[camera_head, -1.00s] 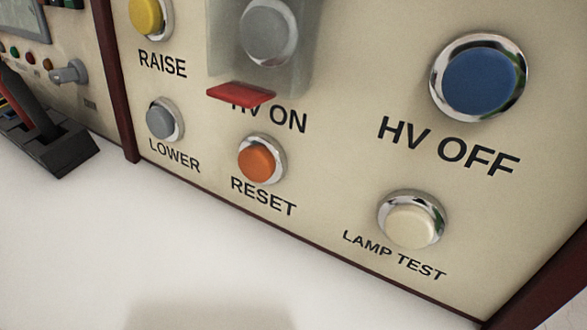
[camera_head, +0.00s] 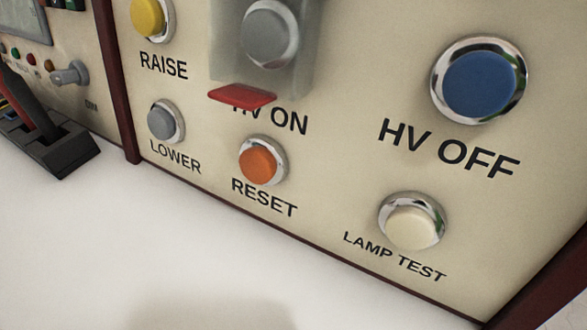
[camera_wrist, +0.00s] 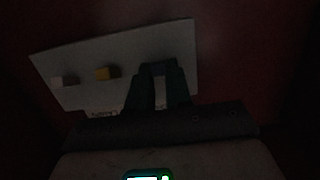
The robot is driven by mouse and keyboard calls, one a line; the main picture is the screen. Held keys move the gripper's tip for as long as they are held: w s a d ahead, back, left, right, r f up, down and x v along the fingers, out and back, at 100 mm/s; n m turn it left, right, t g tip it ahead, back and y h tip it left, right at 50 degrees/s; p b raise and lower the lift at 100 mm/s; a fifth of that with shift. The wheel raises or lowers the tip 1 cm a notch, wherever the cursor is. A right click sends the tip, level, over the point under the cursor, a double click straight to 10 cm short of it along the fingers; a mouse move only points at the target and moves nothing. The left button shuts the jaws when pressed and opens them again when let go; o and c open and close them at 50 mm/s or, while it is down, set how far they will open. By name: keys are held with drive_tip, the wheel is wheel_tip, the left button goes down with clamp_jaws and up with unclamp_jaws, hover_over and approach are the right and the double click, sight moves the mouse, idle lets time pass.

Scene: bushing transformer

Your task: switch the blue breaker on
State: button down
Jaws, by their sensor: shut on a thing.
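My gripper (camera_wrist: 160,70) shows in the very dark wrist view, its two dark fingers rising from a wide dark bar. Their tips come together in front of a pale plate (camera_wrist: 105,62). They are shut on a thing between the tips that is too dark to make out. I cannot pick out a blue breaker in either view. In the head view the only clearly blue thing is the large round HV OFF button (camera_head: 479,83) at the upper right, in a chrome ring. My gripper does not show in the head view.
The head view panel has a red-lipped clear cover (camera_head: 242,96) over a grey button, an orange RESET button (camera_head: 257,166) and a LAMP TEST button (camera_head: 411,228). The white surface (camera_head: 90,240) is mostly clear.

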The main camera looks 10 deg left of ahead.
drive_tip(key=shift+r+g, duration=0.3)
drive_tip(key=shift+g, duration=0.3)
drive_tip(key=c, duration=1)
unclamp_jaws()
drive_tip(key=shift+c, duration=0.2)
drive_tip(key=p+v, duration=0.5)
drive_tip(key=v, duration=0.5)
drive_tip(key=shift+s, duration=0.45)
drive_tip(key=shift+r, duration=0.1)
